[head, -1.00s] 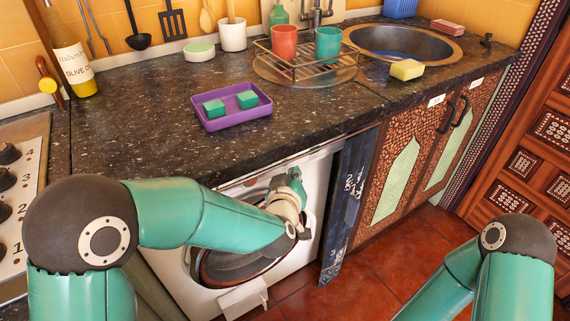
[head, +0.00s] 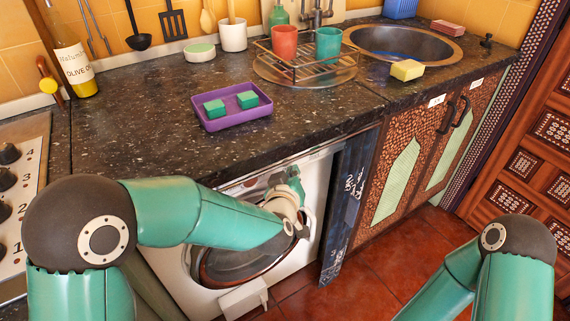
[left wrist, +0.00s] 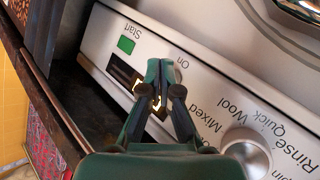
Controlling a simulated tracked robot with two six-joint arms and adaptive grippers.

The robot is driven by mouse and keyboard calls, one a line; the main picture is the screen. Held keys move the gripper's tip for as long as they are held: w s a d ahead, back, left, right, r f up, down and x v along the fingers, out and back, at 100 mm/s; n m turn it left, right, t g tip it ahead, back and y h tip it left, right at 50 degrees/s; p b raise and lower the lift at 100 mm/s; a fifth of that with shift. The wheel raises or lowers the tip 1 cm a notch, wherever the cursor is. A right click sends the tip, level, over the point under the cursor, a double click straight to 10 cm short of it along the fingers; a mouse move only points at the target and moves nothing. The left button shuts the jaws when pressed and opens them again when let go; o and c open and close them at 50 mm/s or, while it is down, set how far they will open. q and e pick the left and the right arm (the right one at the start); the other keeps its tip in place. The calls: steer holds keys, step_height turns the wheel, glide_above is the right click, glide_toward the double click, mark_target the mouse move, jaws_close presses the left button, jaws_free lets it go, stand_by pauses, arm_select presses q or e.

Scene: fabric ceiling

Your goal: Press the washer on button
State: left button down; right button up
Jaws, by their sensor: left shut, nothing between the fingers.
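The white washer (head: 322,172) stands under the counter, its round door (head: 240,268) partly behind my left arm. In the left wrist view its slanted panel (left wrist: 222,80) carries a green button (left wrist: 126,44) beside "Start". A rounded button (left wrist: 178,75) by "On" is partly hidden by my fingers. A round knob (left wrist: 246,152) sits near "Mixed" and "Wool". My left gripper (head: 296,181) is at the washer's upper front. In the left wrist view the left gripper (left wrist: 160,76) is shut and empty, its tips over the panel beside the "On" button. I cannot tell whether they touch it.
The dark counter (head: 150,115) overhangs the washer. It holds a purple tray (head: 235,122) with two green blocks, a dish rack (head: 310,70) with cups, and a yellow sponge (head: 407,70). A dark panel (head: 345,205) stands right of the washer. The red floor (head: 385,270) is open.

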stand_by(0.6)
arm_select(q)
steer(key=shift+w+a, duration=0.3)
steer(key=shift+w, duration=0.1)
steer(key=shift+w+a, duration=0.1)
steer(key=shift+w, duration=0.05)
stand_by(0.4)
steer(key=shift+s+d, duration=0.4)
steer(key=shift+s, duration=0.15)
steer(key=s+d, duration=0.3)
steer(key=s, duration=0.2)
steer(key=shift+d, duration=0.25)
stand_by(0.3)
stand_by(0.4)
